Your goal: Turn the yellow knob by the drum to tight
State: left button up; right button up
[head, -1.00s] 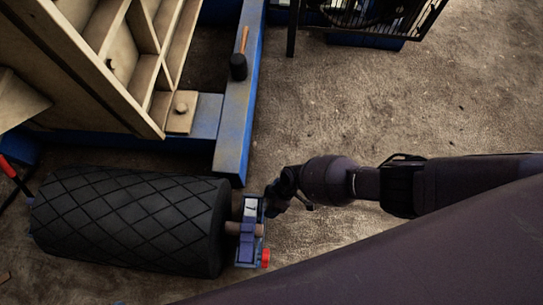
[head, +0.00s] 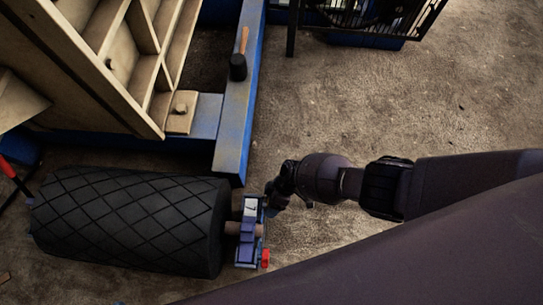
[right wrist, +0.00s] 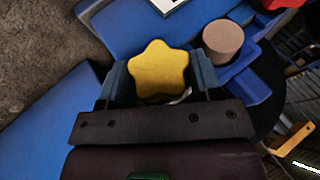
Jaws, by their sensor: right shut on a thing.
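The yellow knob (right wrist: 160,70) is star-shaped and sits between the two fingers of my right gripper (right wrist: 162,82) in the right wrist view. The fingers are shut on it, one on each side. In the head view my right gripper (head: 277,191) is at the blue bracket (head: 249,240) at the right end of the drum, and the knob is hidden there. The black drum (head: 130,220) with a diamond pattern lies at lower left. A label (head: 250,208) on the bracket is too small to read. My left gripper is not in view.
A blue frame beam (head: 238,120) runs behind the bracket, with a black-headed mallet (head: 238,66) on it. A red part (head: 266,257) is at the bracket's front end. A brownish shaft end (right wrist: 223,38) is beside the knob. Open ground (head: 390,110) lies to the right.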

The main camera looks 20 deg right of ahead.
jog(key=o, duration=0.9)
jog(key=shift+w+d+r, duration=0.1)
jog(key=shift+d+r, duration=0.1)
jog(key=shift+r, duration=0.05)
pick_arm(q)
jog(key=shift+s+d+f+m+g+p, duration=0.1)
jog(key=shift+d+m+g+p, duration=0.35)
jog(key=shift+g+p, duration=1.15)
pick_arm(e)
jog(key=shift+p+v, duration=0.6)
jog(key=shift+v, duration=4.45)
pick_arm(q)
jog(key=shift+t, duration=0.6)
pick_arm(e)
jog(key=shift+d+f, duration=0.1)
